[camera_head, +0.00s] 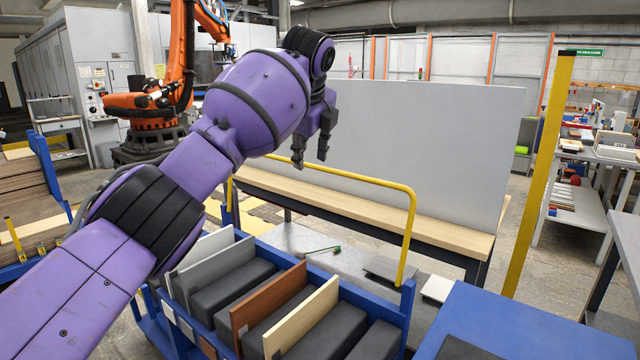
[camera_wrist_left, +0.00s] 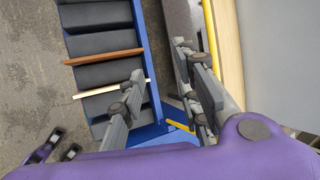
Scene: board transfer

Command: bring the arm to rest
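My left gripper (camera_head: 311,150) is raised, its fingers hanging down in front of the large grey panel. It is open, with nothing between the fingers; the left wrist view (camera_wrist_left: 160,80) also shows them apart. Below is the blue cart (camera_head: 407,312) with black padded slots. It holds a white board (camera_head: 207,246), a grey board (camera_head: 218,264), a brown board (camera_head: 268,298) and a light wood board (camera_head: 302,318), all upright. My right gripper (camera_wrist_left: 60,145) shows small at the lower left of the left wrist view, its two dark fingers apart and empty. It is out of the head view.
A wooden-topped bench (camera_head: 370,213) with the upright grey panel (camera_head: 420,140) stands behind the cart. A yellow rail (camera_head: 413,230) rises at the cart's far side. A yellow post (camera_head: 540,170) and a blue table (camera_head: 530,325) are at right. An orange robot arm (camera_head: 180,70) stands behind left.

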